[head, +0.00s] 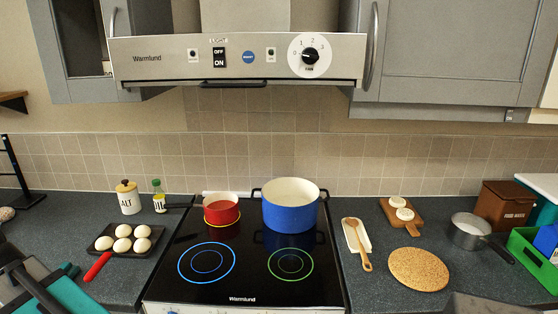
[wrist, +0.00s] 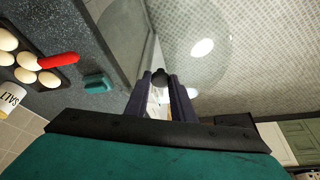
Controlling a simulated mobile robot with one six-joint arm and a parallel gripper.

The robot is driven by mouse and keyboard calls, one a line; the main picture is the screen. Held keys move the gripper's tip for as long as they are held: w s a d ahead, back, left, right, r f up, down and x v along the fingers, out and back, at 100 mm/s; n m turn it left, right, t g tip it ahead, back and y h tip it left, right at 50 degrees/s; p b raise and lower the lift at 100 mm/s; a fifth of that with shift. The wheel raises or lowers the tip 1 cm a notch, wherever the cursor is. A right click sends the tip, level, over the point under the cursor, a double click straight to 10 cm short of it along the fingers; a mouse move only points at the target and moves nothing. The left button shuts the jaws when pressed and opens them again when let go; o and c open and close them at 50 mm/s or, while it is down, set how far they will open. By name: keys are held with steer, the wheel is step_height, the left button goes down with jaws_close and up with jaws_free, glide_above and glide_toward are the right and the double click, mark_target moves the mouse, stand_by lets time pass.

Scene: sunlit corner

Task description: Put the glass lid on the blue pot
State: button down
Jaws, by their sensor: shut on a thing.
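The blue pot (head: 291,217) stands upright and uncovered on the back right of the black glass hob. Its pale inside shows. My gripper (wrist: 160,84) is at the lower left of the head view, well to the left of the pot and nearer to me. In the wrist view its two dark fingers are closed on the black knob of the glass lid (wrist: 159,75). The clear glass is faint against the counter edge and tiled floor, with bright glints on it. I cannot make out the lid in the head view.
A red saucepan (head: 222,209) stands left of the pot. A tray of eggs (head: 125,240) with a red handle and a teal block (wrist: 98,83) lie near my gripper. A spoon (head: 357,244) and cork mat (head: 418,269) lie right of the hob. The hood (head: 240,60) hangs above.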

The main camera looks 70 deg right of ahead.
steer(key=shift+d, duration=0.15)
steer(key=d+m, duration=0.1)
steer(key=d, duration=0.2)
steer(key=w+d+m, duration=0.1)
steer(key=d, duration=0.2)
steer(key=w+d+r+m+h, duration=0.1)
steer(key=d, duration=0.2)
steer(key=shift+r, duration=0.1)
steer(key=s+d+r+m+g+h, duration=0.15)
steer(key=d+m, duration=0.25)
steer(key=d, duration=0.8)
steer(key=s+d+r+m+g+h+p, duration=0.15)
steer(key=d+m, duration=0.25)
steer(key=d, duration=0.7)
steer(key=s+d+r+m, duration=0.1)
steer(key=s+d+m, duration=0.15)
steer(key=d, duration=0.95)
steer(key=s+d+r+m+g, duration=0.2)
steer(key=s+d+m, duration=0.5)
steer(key=s+d, duration=0.9)
steer(key=s+d+r+m+g+y, duration=0.1)
steer(key=s+d+r+m+g, duration=0.2)
steer(key=s+d+m, duration=0.5)
steer(key=s+d, duration=0.8)
steer(key=d, duration=0.3)
steer(key=shift+r+p, duration=0.35)
steer(key=shift+w+f, duration=0.1)
steer(key=shift+f, duration=0.1)
